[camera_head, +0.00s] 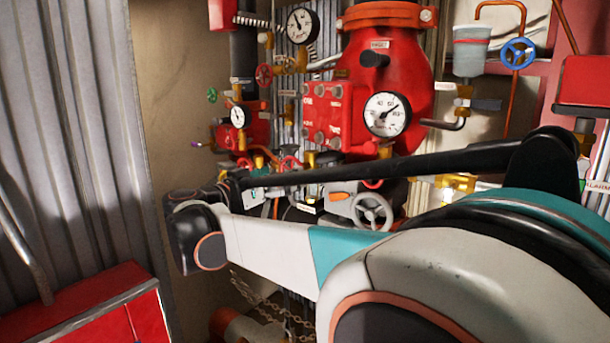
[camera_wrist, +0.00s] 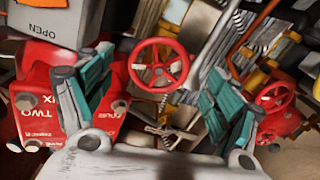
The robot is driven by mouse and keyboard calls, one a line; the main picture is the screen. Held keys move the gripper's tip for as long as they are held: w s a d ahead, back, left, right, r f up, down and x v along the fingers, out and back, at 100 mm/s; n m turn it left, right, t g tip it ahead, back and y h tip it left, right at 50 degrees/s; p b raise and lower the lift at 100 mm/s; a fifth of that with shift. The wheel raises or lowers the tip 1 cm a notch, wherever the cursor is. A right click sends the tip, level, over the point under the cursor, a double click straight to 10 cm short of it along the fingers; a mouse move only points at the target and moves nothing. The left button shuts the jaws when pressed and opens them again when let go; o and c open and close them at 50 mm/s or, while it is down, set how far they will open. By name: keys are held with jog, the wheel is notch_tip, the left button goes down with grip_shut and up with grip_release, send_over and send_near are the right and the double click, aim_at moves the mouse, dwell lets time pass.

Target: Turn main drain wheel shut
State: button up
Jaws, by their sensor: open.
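A red handwheel (camera_wrist: 158,66) with spokes shows in the wrist view, between the two teal fingers of my gripper (camera_wrist: 160,72). The gripper is open and no finger visibly closes on the rim. How far the wheel lies beyond the fingertips I cannot tell. A second red handwheel (camera_wrist: 274,97) is at the right, outside the right finger. No label marks either one as the main drain wheel. In the head view my arm covers much of the lower pipework, and the gripper is not clearly visible there.
A grey box marked OPEN (camera_wrist: 42,32) and red fittings stand close by the left finger. In the head view, a grey handwheel (camera_head: 372,211), pressure gauge (camera_head: 387,114) and large red valve body (camera_head: 386,55) crowd the wall. A red cabinet (camera_head: 90,312) stands at lower left.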

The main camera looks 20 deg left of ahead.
jog(key=v, duration=0.7)
jog(key=shift+s+a, duration=0.15)
jog(key=shift+s, duration=0.15)
